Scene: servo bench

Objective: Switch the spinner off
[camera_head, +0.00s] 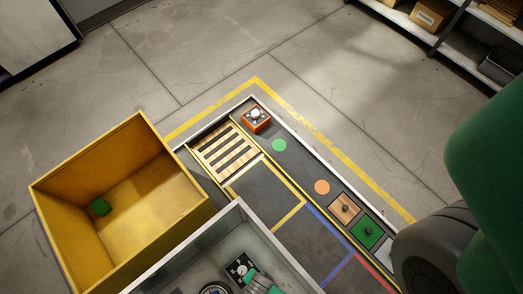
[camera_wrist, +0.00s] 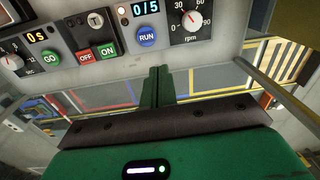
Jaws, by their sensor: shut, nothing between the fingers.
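In the wrist view a grey control panel (camera_wrist: 75,60) carries a red OFF button (camera_wrist: 85,55), a green ON button (camera_wrist: 107,50), a green GO button (camera_wrist: 50,57), a blue RUN button (camera_wrist: 146,36) and a dial (camera_wrist: 190,20) marked rpm. Displays read "0 s" and "0/5". My gripper (camera_wrist: 158,72) is shut and empty, its fingertips just below the RUN button and right of ON and OFF; contact cannot be told. In the head view green parts of my gripper (camera_head: 262,283) show inside a grey-walled box, near a round dark-rimmed item (camera_head: 214,290). I cannot tell whether that is the spinner.
Behind the grey-walled box (camera_head: 205,241), a dark mat holds a slatted wooden rack (camera_head: 226,150), an orange block with a white knob (camera_head: 257,118), and small knobbed plates (camera_head: 343,209). A metal bar (camera_wrist: 270,84) crosses right in the wrist view.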

